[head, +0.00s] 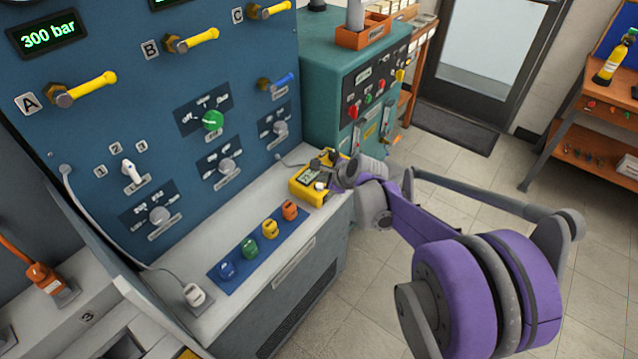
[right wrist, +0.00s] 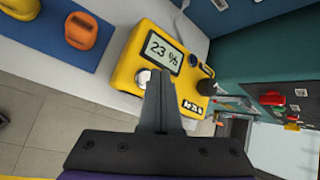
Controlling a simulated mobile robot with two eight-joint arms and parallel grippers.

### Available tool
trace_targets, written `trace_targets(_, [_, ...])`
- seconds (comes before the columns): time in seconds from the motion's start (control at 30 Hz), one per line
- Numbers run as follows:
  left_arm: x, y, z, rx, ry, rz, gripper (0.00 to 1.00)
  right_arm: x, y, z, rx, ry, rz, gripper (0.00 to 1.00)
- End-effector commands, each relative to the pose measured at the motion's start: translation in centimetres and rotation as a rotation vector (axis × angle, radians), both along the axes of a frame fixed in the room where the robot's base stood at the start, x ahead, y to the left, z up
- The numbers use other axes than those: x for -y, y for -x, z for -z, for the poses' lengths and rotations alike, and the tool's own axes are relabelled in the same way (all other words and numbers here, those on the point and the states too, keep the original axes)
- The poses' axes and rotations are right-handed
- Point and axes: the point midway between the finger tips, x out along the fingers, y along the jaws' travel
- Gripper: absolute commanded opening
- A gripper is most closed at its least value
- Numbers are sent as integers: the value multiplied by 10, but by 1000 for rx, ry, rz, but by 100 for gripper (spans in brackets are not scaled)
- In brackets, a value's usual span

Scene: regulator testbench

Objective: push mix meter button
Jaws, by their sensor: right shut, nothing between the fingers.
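The mix meter (head: 303,194) is a yellow box on the right end of the bench's white ledge. It also shows in the right wrist view (right wrist: 126,70), where its display (right wrist: 165,53) reads 23 %. A round white button (right wrist: 143,77) sits on its face beside the display. My right gripper (head: 337,187) is at the meter; in the wrist view its fingers (right wrist: 157,75) are together and empty, with the tip next to the white button and overlapping its edge. I cannot tell whether they touch. My left gripper is out of view.
A blue strip (head: 228,282) with several coloured knobs lies left of the meter on the ledge. The blue panel (head: 120,110) with yellow levers rises behind. A teal cabinet (head: 318,75) stands close behind the meter.

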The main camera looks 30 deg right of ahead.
Motion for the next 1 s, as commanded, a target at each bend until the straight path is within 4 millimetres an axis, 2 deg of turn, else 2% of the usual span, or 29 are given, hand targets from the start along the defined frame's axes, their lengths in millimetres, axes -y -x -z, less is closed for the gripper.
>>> trace_targets(0.1, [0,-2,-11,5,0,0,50,0,0,-15,1,0,0,0])
trace_targets(0.5, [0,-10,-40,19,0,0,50,0,-1,-54,2,0,1,0])
trace_targets(1.0, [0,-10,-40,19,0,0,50,0,0,-54,0,0,0,0])
